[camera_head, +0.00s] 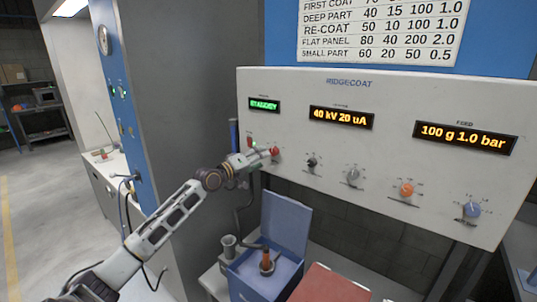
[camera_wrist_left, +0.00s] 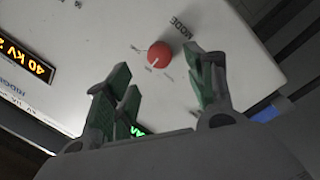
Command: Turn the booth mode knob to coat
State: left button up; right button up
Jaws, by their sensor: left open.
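The booth mode knob is a red round knob (camera_head: 274,151) at the left end of the white control panel (camera_head: 300,90). In the left wrist view the red knob (camera_wrist_left: 159,54) has the word MODE beside it and a short white pointer mark toward its lower left. My left gripper (camera_head: 262,154) is at the panel's lower left, close to the knob. In the left wrist view its green-padded fingers (camera_wrist_left: 165,80) are open and spread on either side of the knob's position, with visible space around the knob. Its small position labels are too blurred to read. My right gripper is not in view.
A green display (camera_head: 265,104) appears to read STANDBY. Black (camera_head: 312,162), grey (camera_head: 352,176), orange (camera_head: 406,190) and blue (camera_head: 472,209) knobs line the panel to the right. Below stands an open blue box (camera_head: 284,220). A grey wall (camera_head: 180,90) rises left of the panel.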

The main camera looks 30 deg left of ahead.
aim_at(272, 152)
pick_arm(q)
jog(key=shift+w+d+p, duration=0.15)
jog(key=shift+w+d, duration=0.05)
jog(key=shift+w, duration=0.7)
jog(key=shift+w+d+p, duration=0.15)
jog(key=shift+w+p, duration=0.05)
jog(key=shift+w, duration=0.7)
jog(key=shift+w+d+p, duration=0.15)
jog(key=shift+w+d, duration=0.05)
jog(key=shift+w, duration=0.7)
jog(key=shift+c, duration=0.5)
jog(key=c, duration=1)
